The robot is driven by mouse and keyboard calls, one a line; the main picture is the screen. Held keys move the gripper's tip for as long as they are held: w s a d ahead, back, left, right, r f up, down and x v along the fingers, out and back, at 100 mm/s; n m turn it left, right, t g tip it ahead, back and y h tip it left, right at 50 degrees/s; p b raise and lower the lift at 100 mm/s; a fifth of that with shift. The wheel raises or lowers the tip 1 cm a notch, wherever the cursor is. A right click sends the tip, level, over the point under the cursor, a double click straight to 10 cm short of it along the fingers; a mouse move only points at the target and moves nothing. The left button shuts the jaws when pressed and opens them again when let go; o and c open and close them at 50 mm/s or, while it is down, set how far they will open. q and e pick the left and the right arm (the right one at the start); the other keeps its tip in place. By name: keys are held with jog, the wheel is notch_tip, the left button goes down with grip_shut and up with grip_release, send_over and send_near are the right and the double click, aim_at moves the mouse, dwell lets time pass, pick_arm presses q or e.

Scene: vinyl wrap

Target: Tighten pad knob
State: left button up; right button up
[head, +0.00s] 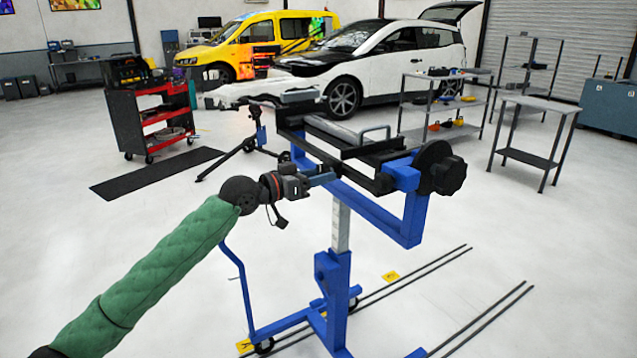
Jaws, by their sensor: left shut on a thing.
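A blue stand (333,265) with a black-railed top stands in front of me in the head view. A large black star-shaped knob (450,176) sits at the right end of its top, with nothing holding it. My left gripper (326,179) reaches in from the left, with its fingers at the near left side of the stand's top, below the black rail. It is shut on a small part there, which the fingers hide; I cannot tell whether this is the pad knob. A grey pad-like plate (332,130) with a metal handle (375,132) lies across the top. My right gripper is out of view.
A red tool cart (150,115) and a black mat (150,172) are at the left. A black tripod (240,150) stands behind the stand. Grey shelves (440,105) and a grey table (530,130) are at the back right. Dark rails (400,285) lie on the floor; the right front floor is mostly clear.

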pick_arm(q)
jog(key=shift+f+m+b, duration=0.1)
jog(key=shift+m+b, duration=0.35)
jog(key=shift+m, duration=0.35)
jog(key=shift+a, duration=0.1)
jog(key=o, duration=1)
jog(key=shift+b+v, duration=0.45)
jog(key=shift+v, duration=3.4)
